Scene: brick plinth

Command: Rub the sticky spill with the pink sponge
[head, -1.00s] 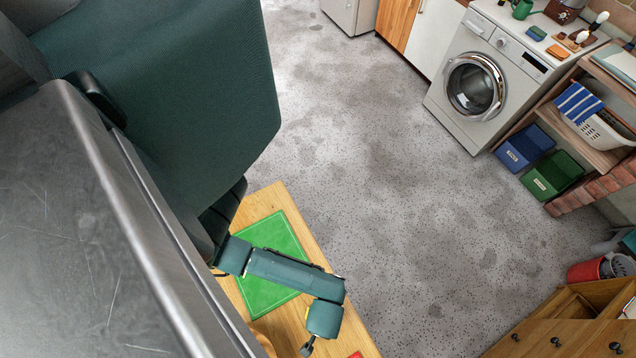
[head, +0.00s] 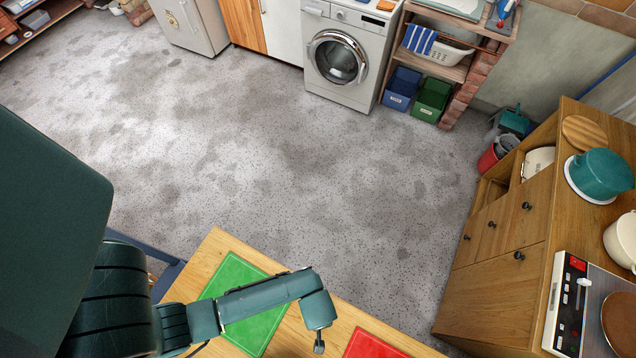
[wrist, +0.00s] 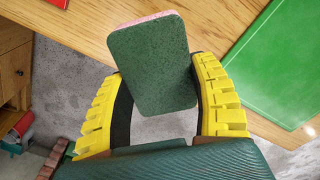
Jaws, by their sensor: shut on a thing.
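The pink sponge (wrist: 152,65) shows in the wrist view with its dark green scouring face towards the camera and a thin pink edge at the top. My gripper (wrist: 160,72) has its yellow ribbed fingers on either side of the sponge and is shut on it. The wooden worktop (wrist: 215,20) shows behind the sponge, with a gap of grey floor below. I cannot tell the sponge's height. In the head view, my forearm hangs over the worktop (head: 215,255), and the sponge cannot be made out. I cannot identify the sticky spill in either view.
A green board (head: 245,318) and a red board (head: 372,347) lie on the worktop. A wooden cabinet (head: 500,265) stands at the right, bearing a teal pot (head: 603,172) and a hob. The speckled floor (head: 270,180) is open towards the washing machine (head: 345,60).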

